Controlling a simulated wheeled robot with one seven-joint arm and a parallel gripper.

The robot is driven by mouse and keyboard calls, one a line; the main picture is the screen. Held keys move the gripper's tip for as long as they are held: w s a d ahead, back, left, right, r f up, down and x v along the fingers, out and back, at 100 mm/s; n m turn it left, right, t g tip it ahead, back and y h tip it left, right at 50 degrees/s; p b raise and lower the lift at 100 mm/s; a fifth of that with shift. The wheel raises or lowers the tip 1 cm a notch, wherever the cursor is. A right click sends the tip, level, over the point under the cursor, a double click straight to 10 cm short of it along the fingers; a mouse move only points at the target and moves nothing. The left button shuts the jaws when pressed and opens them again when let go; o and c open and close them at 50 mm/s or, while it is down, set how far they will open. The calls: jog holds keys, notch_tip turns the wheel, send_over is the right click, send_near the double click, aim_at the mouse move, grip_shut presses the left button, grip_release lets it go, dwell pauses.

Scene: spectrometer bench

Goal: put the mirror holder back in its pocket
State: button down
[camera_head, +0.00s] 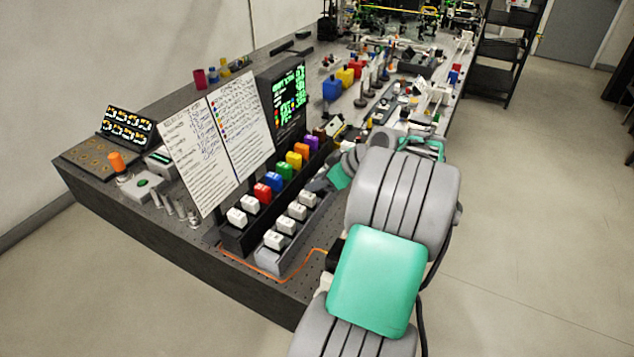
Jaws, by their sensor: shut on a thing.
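My arm reaches up from the bottom right and bends over the bench to the far end of two racks. My gripper (318,185) is small and dark there, partly covered by my own wrist. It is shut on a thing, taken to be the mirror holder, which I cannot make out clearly. The near grey rack (268,262) holds several white lettered blocks (287,225) in a row. The gripper is at or just above this rack's far end. Whether the held thing touches the rack cannot be told, and any pocket there is hidden.
Behind it a black rack (232,243) holds white and coloured blocks (274,181). Two written sheets (220,140) and a dark display (285,95) stand behind. Optics crowd the far bench; the floor at right is clear.

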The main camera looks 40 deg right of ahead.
jog(key=c, duration=1.6)
grip_release()
jog(key=shift+r, duration=0.1)
jog(key=v, duration=1.2)
jog(key=shift+s, duration=0.1)
